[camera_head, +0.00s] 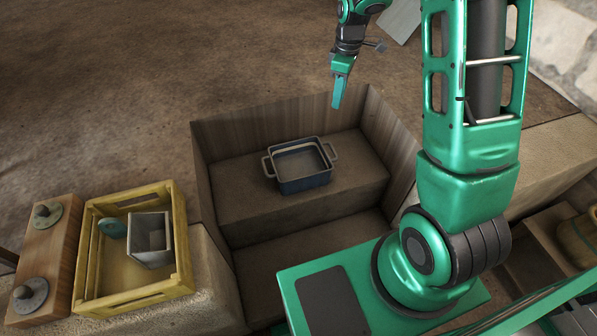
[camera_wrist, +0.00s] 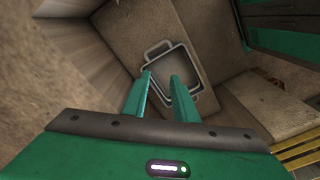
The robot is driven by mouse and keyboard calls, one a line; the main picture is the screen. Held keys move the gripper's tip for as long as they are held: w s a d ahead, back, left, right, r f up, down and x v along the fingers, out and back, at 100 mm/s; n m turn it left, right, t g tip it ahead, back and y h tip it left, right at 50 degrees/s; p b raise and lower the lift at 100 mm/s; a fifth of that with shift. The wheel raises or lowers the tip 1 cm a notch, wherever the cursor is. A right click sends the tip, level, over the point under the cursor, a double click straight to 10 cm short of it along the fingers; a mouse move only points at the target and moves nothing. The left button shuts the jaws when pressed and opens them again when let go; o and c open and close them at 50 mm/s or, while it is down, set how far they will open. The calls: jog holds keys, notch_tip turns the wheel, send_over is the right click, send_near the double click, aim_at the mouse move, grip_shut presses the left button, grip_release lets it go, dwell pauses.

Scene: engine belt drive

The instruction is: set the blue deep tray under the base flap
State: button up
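The blue deep tray (camera_head: 302,181) has two loop handles and stands upright on a brown step inside a wooden-walled recess. It also shows in the wrist view (camera_wrist: 183,95), partly behind a finger. My gripper (camera_head: 337,98) hangs above the back right of the recess, apart from the tray. In the wrist view my gripper (camera_wrist: 160,75) has its two fingers spread with nothing held between them. I cannot pick out the base flap in either view.
Wooden walls (camera_head: 265,122) border the recess; a lower level (camera_head: 300,245) lies in front of the step. A yellow crate (camera_head: 135,290) at left holds a grey bin (camera_head: 150,240) and a teal round piece (camera_head: 113,229). A wooden block (camera_head: 50,258) with metal discs stands beside it.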

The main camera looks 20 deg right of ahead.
jog(key=w+a+f+n, duration=0.4)
jog(key=w+a+f, duration=0.15)
jog(key=f, duration=0.35)
jog(key=n+y, duration=0.1)
jog(key=n, duration=0.3)
send_over(293, 149)
jog(key=d, duration=0.2)
notch_tip(293, 149, down, 9)
jog(key=shift+w+a+r, duration=0.1)
jog(key=shift+w, duration=0.05)
jog(key=f, duration=0.3)
jog(key=a+f, duration=0.1)
jog(key=f, duration=0.7)
jog(key=shift+a, duration=0.35)
grip_shut()
